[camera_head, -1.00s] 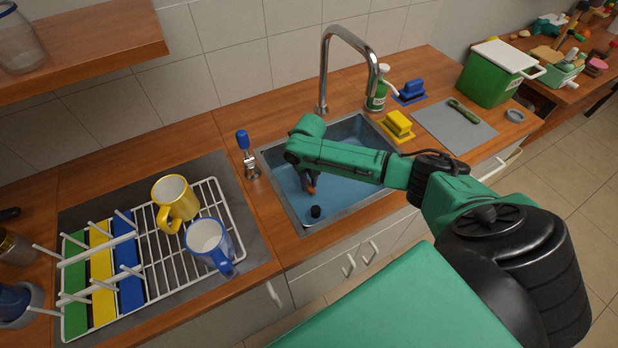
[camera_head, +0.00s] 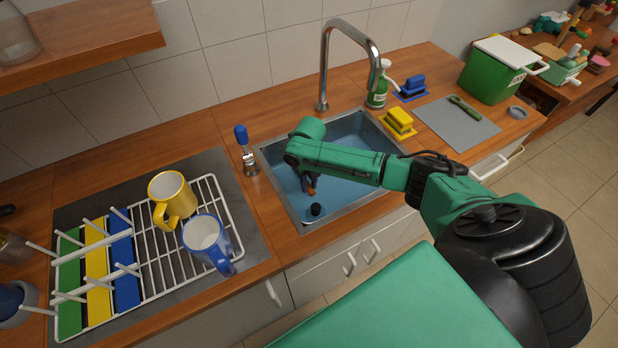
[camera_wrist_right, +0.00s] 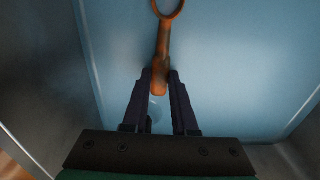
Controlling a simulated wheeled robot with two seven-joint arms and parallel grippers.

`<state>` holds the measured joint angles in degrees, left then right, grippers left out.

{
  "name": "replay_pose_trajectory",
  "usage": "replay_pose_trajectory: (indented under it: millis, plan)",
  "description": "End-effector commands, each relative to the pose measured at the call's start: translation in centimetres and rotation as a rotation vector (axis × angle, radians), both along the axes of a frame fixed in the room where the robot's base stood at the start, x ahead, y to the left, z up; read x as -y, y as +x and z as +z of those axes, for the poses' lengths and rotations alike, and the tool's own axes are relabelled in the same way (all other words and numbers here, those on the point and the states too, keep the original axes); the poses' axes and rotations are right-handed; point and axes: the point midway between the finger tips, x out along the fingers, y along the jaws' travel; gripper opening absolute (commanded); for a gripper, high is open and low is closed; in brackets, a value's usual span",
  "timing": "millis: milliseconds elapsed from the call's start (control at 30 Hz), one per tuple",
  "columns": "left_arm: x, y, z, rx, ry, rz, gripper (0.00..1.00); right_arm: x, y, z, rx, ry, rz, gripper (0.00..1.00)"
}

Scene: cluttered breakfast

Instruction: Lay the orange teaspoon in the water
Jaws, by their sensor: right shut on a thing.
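The orange teaspoon (camera_wrist_right: 163,42) is in the right wrist view, its handle end between my fingers and its bowl pointing away at the top edge. My right gripper (camera_wrist_right: 160,82) is shut on the handle. The blue water (camera_head: 346,141) fills the sink basin under the spoon. I cannot tell whether the spoon touches the water. My left gripper is not in view.
The sink rim (camera_head: 279,190) surrounds the gripper, and the tap (camera_head: 325,70) arches behind. A dish rack (camera_head: 222,190) with a yellow mug (camera_head: 172,195) and a blue mug (camera_head: 206,240) stands at left.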

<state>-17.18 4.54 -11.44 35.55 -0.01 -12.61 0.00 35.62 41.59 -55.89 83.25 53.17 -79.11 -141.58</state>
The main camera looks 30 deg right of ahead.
Motion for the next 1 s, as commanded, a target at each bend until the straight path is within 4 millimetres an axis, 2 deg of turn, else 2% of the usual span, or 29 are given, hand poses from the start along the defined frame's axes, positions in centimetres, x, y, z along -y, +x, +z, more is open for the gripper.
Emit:
replay_pose_trajectory:
  millis: [200, 233, 300, 333, 633, 767, 867, 1000]
  plan:
    - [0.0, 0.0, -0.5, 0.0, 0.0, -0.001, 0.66, 0.0, 0.0, -0.7, 0.0, 0.0, 0.0, 0.0]
    - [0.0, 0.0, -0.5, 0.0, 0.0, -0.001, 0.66, 0.0, 0.0, -0.6, 0.0, 0.0, 0.0, 0.3]
    - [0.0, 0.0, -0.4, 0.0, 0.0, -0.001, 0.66, 0.0, 0.0, -0.6, 0.0, 0.0, 0.001, 0.57]
    - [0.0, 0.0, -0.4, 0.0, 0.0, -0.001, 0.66, 0.0, 0.0, -0.6, 0.0, 0.0, 0.001, 0.61]
    - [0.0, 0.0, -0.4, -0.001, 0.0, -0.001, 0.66, 0.0, 0.0, -0.5, 0.0, 0.0, 0.001, 0.61]
    - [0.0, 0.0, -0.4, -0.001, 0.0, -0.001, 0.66, 0.0, 0.1, 0.5, 0.002, 0.001, 0.002, 0.61]
    - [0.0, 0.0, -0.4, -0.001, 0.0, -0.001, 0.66, 0.0, 0.1, 2.4, 0.005, 0.0, 0.002, 0.61]
    - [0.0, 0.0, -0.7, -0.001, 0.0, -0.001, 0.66, 0.0, 0.2, 6.4, 0.007, -0.001, 0.001, 0.61]
